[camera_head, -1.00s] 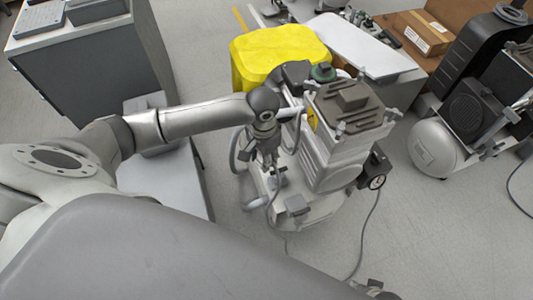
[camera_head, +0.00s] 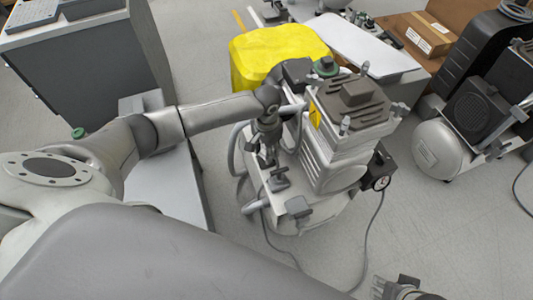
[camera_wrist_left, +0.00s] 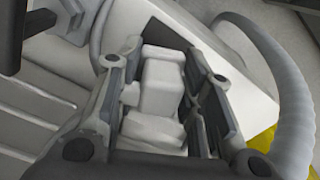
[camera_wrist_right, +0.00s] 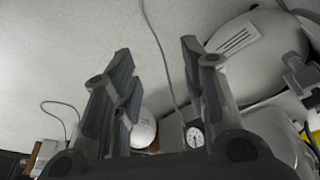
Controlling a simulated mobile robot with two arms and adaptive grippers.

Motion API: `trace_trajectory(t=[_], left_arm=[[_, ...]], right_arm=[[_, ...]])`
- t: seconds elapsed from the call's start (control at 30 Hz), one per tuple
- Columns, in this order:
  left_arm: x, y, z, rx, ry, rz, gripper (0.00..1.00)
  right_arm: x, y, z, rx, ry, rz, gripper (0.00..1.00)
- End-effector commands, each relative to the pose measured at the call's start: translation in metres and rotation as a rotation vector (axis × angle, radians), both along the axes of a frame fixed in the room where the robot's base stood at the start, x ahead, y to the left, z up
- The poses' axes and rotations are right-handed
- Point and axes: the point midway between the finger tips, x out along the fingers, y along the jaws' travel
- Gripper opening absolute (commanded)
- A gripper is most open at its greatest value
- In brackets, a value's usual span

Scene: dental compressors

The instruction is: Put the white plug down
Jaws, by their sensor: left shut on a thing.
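The white plug (camera_wrist_left: 162,82) shows between the fingers of my left gripper (camera_wrist_left: 160,62) in the left wrist view. This gripper is shut on it. In the head view my left gripper (camera_head: 270,160) points down at the left side of the near compressor (camera_head: 335,150), and the plug is too small to make out. I cannot tell whether the plug touches the surface behind it. My right gripper (camera_wrist_right: 158,58) is open and empty in the right wrist view. It also shows at the bottom right edge of the head view (camera_head: 384,288).
A yellow bin (camera_head: 262,58) stands behind the compressor. Another compressor (camera_head: 440,148) stands at the right. A grey cabinet (camera_head: 95,70) is at the upper left. A cable (camera_head: 368,240) hangs to the floor (camera_head: 440,225), which is clear at the lower right.

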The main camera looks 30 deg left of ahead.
Motion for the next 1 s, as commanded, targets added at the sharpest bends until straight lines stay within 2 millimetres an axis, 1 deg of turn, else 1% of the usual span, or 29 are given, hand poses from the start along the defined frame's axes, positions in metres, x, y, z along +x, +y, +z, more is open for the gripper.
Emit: trace_trajectory(t=[0.03, 0.1, 0.23, 0.47, 0.93, 0.97, 1.0], left_arm=[[0.000, 0.000, -0.008, 0.000, 0.001, 0.001, 0.00], [0.000, 0.000, -0.013, 0.001, 0.000, 0.000, 0.00], [0.000, 0.000, -0.018, 0.001, -0.001, 0.000, 0.00], [0.000, 0.000, -0.017, 0.001, -0.001, 0.000, 0.00], [0.000, 0.000, -0.029, 0.001, 0.000, 0.001, 0.00], [0.000, 0.000, -0.029, 0.001, 0.000, 0.001, 0.38], [0.000, 0.000, -0.029, 0.001, 0.000, 0.001, 0.43]], right_arm=[[-0.001, 0.000, 0.005, 0.000, -0.005, 0.000, 0.40], [-0.003, -0.001, 0.012, 0.001, -0.008, -0.001, 0.40], [-0.004, -0.001, 0.019, 0.000, -0.011, -0.001, 0.40], [-0.004, -0.001, 0.019, 0.000, -0.010, -0.001, 0.40], [-0.004, -0.001, 0.016, 0.000, -0.007, -0.001, 0.40], [-0.004, -0.001, 0.016, 0.000, -0.007, -0.001, 0.40], [-0.004, -0.001, 0.015, 0.000, -0.007, -0.001, 0.40]])
